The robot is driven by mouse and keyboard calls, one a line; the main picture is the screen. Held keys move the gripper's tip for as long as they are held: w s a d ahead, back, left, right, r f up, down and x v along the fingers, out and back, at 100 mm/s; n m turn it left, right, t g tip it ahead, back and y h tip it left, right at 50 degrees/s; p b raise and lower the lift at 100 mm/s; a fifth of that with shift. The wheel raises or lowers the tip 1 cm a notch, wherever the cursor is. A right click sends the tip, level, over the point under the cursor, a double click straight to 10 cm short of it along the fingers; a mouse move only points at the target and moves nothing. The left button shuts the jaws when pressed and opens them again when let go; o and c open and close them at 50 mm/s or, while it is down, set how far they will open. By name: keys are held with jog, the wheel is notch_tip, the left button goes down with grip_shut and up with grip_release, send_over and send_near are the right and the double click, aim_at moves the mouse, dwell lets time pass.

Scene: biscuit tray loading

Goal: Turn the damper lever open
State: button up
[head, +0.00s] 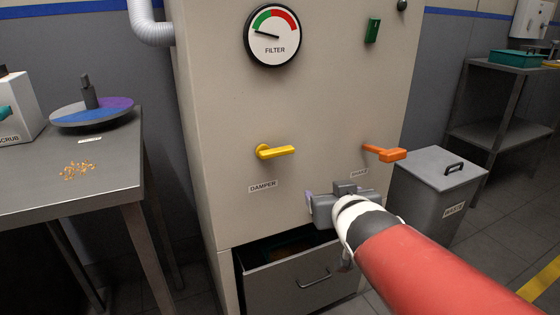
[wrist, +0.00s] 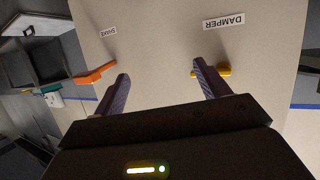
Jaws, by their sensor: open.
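The damper lever (head: 275,151) is a yellow handle on the front of a beige cabinet (head: 225,100), lying roughly level and pointing right, above the DAMPER label (head: 263,186). My gripper (head: 328,200) is in front of the cabinet, lower and to the right of the yellow lever, between it and the orange lever. In the wrist view my gripper (wrist: 160,82) has its two fingers apart with nothing between them. The yellow lever (wrist: 225,71) shows there beside the right finger, partly hidden by it; I cannot tell whether they touch.
An orange lever (head: 384,153) sticks out at the cabinet's right, above the SHAKE label. A round FILTER gauge (head: 273,50) is above. An open drawer (head: 300,285) juts out below. A lidded grey bin (head: 430,190) stands right; a metal table (head: 80,190) stands left.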

aim_at(279, 154)
jog(key=o, duration=0.5)
jog(key=w+a+r+n+t+y, duration=0.1)
jog(key=a+y, duration=0.1)
jog(key=w+a+r+n+t+y, duration=0.1)
jog(key=w+a+y, duration=0.1)
jog(key=w+a+n+t+y+b, duration=0.1)
jog(key=w+a+y, duration=0.1)
jog(key=shift+a+r, duration=0.4)
jog(key=shift+c, duration=0.2)
jog(key=x, duration=0.7)
jog(key=shift+w+a, duration=0.2)
jog(key=shift+w, duration=0.1)
jog(key=shift+c, duration=0.5)
jog(key=c, duration=1.3)
